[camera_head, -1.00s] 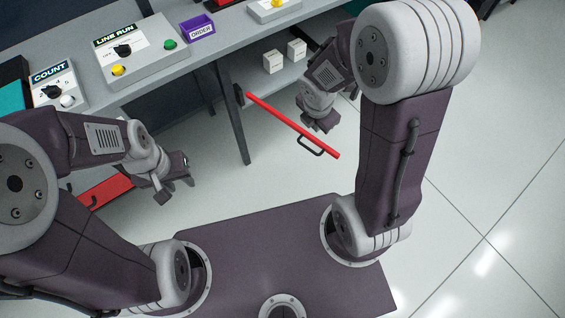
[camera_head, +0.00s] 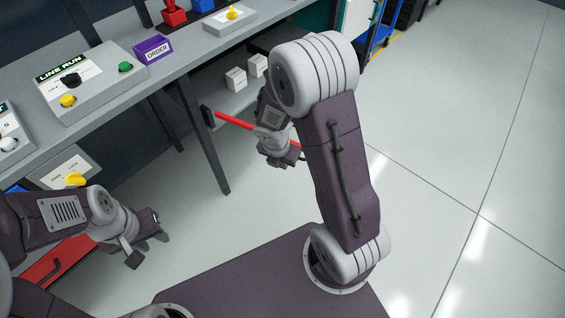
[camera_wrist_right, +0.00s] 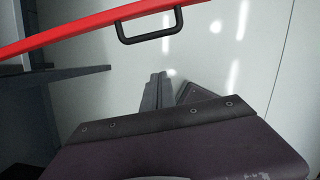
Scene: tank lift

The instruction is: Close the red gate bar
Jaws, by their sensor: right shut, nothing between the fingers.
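The red gate bar (camera_head: 233,121) reaches out from a dark post (camera_head: 208,116) by the table leg and slants down to the right. My right gripper (camera_head: 297,158) covers part of the bar's outer end in the head view. In the right wrist view the bar (camera_wrist_right: 75,30) crosses the top left, with its black handle (camera_wrist_right: 150,38) hanging below it. My right gripper (camera_wrist_right: 158,85) is shut and empty, below the handle and apart from it in that picture. My left gripper (camera_head: 148,242) is open and empty at the lower left, far from the bar.
A grey table (camera_head: 185,62) holds a LINE RUN box (camera_head: 95,85) and a purple ORDER tray (camera_head: 152,50). Small white boxes (camera_head: 236,79) stand on a lower shelf. A red drawer-like part (camera_head: 58,262) is beside my left arm. The floor to the right is clear.

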